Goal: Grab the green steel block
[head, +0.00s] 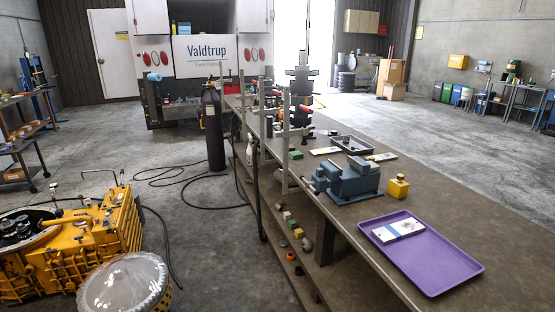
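A small dark green block (296,155) lies on the workbench top (330,171), close to its left edge and behind the blue vise (350,181). Another small green block (292,224) sits on the lower shelf, beside a pale yellowish block (287,215). Both green pieces are too small for me to tell their material. Neither of my grippers shows in the head view.
A purple tray (455,265) with a white-and-blue item and a yellow bottle (398,187) are on the near bench. A black gas cylinder (213,125) and a yellow machine (110,235) stand left.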

